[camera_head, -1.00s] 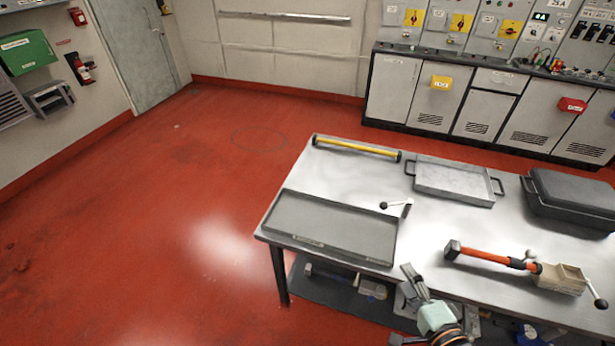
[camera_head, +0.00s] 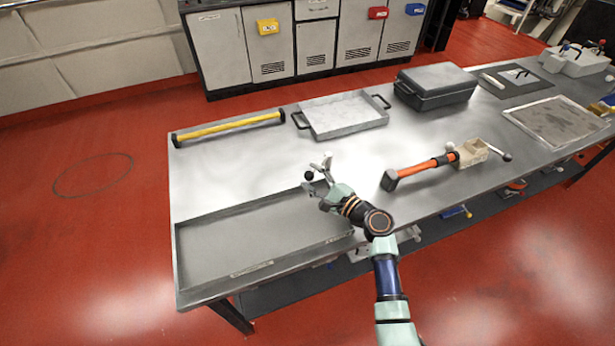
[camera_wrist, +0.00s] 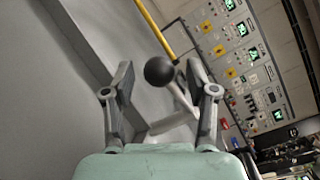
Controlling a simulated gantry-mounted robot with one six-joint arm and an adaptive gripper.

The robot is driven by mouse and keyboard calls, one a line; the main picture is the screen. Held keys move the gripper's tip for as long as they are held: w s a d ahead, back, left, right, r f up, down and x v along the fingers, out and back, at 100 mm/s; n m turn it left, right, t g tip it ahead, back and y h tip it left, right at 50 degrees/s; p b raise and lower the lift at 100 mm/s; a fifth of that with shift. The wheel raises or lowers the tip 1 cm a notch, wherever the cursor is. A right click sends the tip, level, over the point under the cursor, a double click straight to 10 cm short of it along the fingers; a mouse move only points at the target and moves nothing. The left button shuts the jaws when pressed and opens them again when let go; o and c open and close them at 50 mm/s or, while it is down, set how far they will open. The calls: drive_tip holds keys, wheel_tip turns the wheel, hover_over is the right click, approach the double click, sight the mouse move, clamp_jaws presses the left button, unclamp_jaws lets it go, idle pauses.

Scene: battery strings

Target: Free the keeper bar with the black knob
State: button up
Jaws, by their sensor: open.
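A black ball knob (camera_head: 309,175) on a short light metal bar (camera_wrist: 182,100) stands near the far right corner of the shallow grey tray. In the wrist view the knob (camera_wrist: 159,71) appears between the two fingertips, with a gap on each side. My gripper (camera_head: 319,174) is open and empty, just above the table at the knob. It partly hides the bar and its mount in the head view. I cannot tell how the bar is held. A second dark knob (camera_head: 507,157) is on a rod by the beige box at the right.
The shallow grey tray (camera_head: 250,270) lies at the near left. A yellow bar (camera_head: 228,127), a handled tray (camera_head: 345,131) and a black case (camera_head: 435,102) are along the back. An orange-handled hammer (camera_head: 420,170) and the beige box (camera_head: 470,155) lie right of my gripper.

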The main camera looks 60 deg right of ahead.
drive_tip(key=shift+w+d, duration=0.2)
drive_tip(key=shift+w, duration=0.5)
clamp_jaws()
